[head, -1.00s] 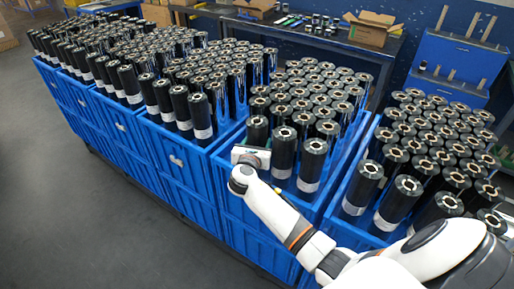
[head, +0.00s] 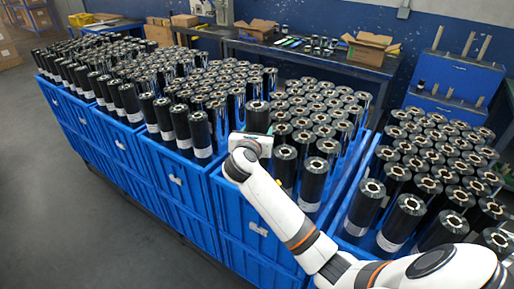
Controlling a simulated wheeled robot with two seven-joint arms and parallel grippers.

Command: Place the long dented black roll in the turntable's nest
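My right arm comes in from the right, and its white gripper (head: 251,142) is at the front left corner of the middle-right crate. It appears shut on a black roll (head: 257,119), whose top stands above the neighbouring rolls. The fingers are hidden behind the gripper body, and the roll's lower part is hidden too. I cannot make out a dent on it. The roll is upright. The turntable and its nest are not in view. My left gripper is not in view.
Blue crates (head: 172,180) full of upright black rolls stand in a row. More rolls (head: 403,218) stand in the right crate, close to my forearm. A workbench (head: 310,52) with an open cardboard box (head: 368,48) is behind. The grey floor (head: 60,220) at left is clear.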

